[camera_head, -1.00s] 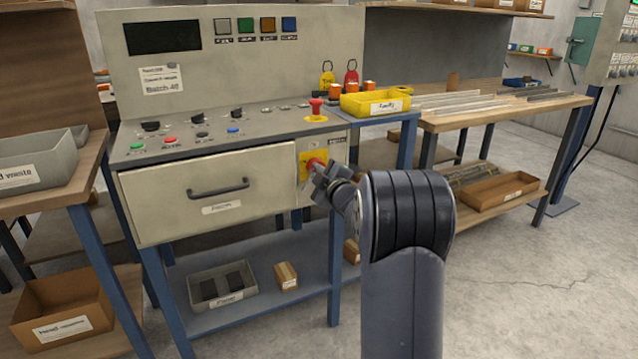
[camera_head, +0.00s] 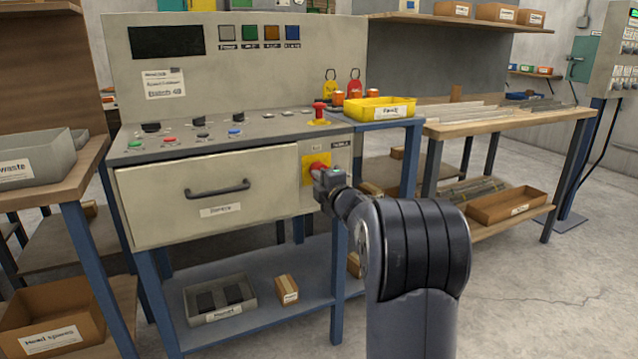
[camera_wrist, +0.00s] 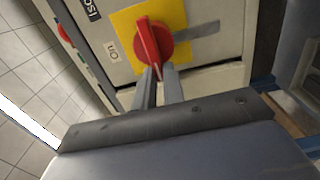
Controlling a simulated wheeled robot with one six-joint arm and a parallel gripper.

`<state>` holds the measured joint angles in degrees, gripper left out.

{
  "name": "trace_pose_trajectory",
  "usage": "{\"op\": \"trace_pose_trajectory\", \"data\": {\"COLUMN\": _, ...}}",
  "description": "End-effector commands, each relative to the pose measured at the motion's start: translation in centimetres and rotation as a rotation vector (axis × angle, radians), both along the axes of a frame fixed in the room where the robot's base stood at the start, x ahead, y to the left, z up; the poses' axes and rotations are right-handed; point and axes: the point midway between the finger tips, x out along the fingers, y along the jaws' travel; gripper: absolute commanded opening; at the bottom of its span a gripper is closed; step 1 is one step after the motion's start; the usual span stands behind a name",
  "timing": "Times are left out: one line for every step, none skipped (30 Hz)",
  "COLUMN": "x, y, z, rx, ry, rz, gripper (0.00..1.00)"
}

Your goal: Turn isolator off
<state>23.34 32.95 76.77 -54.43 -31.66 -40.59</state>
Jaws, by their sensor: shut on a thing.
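The isolator is a red rotary handle (camera_wrist: 150,42) on a yellow square plate (camera_wrist: 120,22), set in the right part of the grey console's front. In the head view the red handle (camera_head: 318,167) shows just left of my gripper's end, on the yellow plate (camera_head: 308,177). My gripper (camera_wrist: 157,72) is shut on the red handle, with its two fingertips on the near end of it. In the wrist view an "On" label (camera_wrist: 111,51) sits beside the plate. In the head view my gripper (camera_head: 322,178) covers part of the plate.
A red push button (camera_head: 319,112) stands on the console top above the isolator. A drawer (camera_head: 215,200) with a black handle is to the left. A yellow tray (camera_head: 377,107) is at the right. Open floor lies at the front right.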

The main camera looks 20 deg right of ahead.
Motion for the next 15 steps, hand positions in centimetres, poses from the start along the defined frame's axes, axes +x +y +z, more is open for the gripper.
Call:
{"op": "trace_pose_trajectory", "data": {"x": 0.02, "y": 0.03, "z": -0.04, "rx": -0.006, "ry": 0.001, "rz": 0.001, "gripper": 0.0}}
{"op": "trace_pose_trajectory", "data": {"x": 0.02, "y": 0.03, "z": -0.04, "rx": -0.007, "ry": 0.001, "rz": 0.001, "gripper": 0.0}}
{"op": "trace_pose_trajectory", "data": {"x": 0.02, "y": 0.03, "z": -0.03, "rx": -0.008, "ry": 0.001, "rz": 0.001, "gripper": 0.0}}
{"op": "trace_pose_trajectory", "data": {"x": 0.02, "y": 0.03, "z": -0.03, "rx": -0.008, "ry": 0.001, "rz": 0.001, "gripper": 0.0}}
{"op": "trace_pose_trajectory", "data": {"x": 0.02, "y": 0.03, "z": -0.03, "rx": -0.008, "ry": 0.001, "rz": 0.001, "gripper": 0.0}}
{"op": "trace_pose_trajectory", "data": {"x": 0.02, "y": 0.03, "z": -0.02, "rx": -0.008, "ry": 0.001, "rz": 0.001, "gripper": 0.0}}
{"op": "trace_pose_trajectory", "data": {"x": 0.02, "y": 0.03, "z": -0.03, "rx": -0.008, "ry": 0.001, "rz": 0.001, "gripper": 0.0}}
{"op": "trace_pose_trajectory", "data": {"x": 0.02, "y": 0.03, "z": -0.03, "rx": -0.008, "ry": 0.001, "rz": 0.001, "gripper": 0.0}}
{"op": "trace_pose_trajectory", "data": {"x": 0.02, "y": 0.03, "z": -0.03, "rx": -0.008, "ry": 0.001, "rz": 0.001, "gripper": 0.0}}
{"op": "trace_pose_trajectory", "data": {"x": 0.02, "y": 0.03, "z": -0.03, "rx": -0.008, "ry": 0.001, "rz": 0.001, "gripper": 0.0}}
{"op": "trace_pose_trajectory", "data": {"x": 0.02, "y": 0.03, "z": -0.03, "rx": -0.008, "ry": 0.001, "rz": 0.001, "gripper": 0.0}}
{"op": "trace_pose_trajectory", "data": {"x": 0.02, "y": 0.03, "z": -0.03, "rx": -0.008, "ry": 0.001, "rz": 0.001, "gripper": 0.12}}
{"op": "trace_pose_trajectory", "data": {"x": 0.02, "y": 0.03, "z": -0.03, "rx": -0.008, "ry": 0.001, "rz": 0.001, "gripper": 0.14}}
{"op": "trace_pose_trajectory", "data": {"x": 0.02, "y": 0.03, "z": -0.03, "rx": -0.007, "ry": 0.001, "rz": 0.001, "gripper": 0.16}}
{"op": "trace_pose_trajectory", "data": {"x": 0.02, "y": 0.03, "z": -0.03, "rx": -0.007, "ry": 0.001, "rz": 0.001, "gripper": 0.2}}
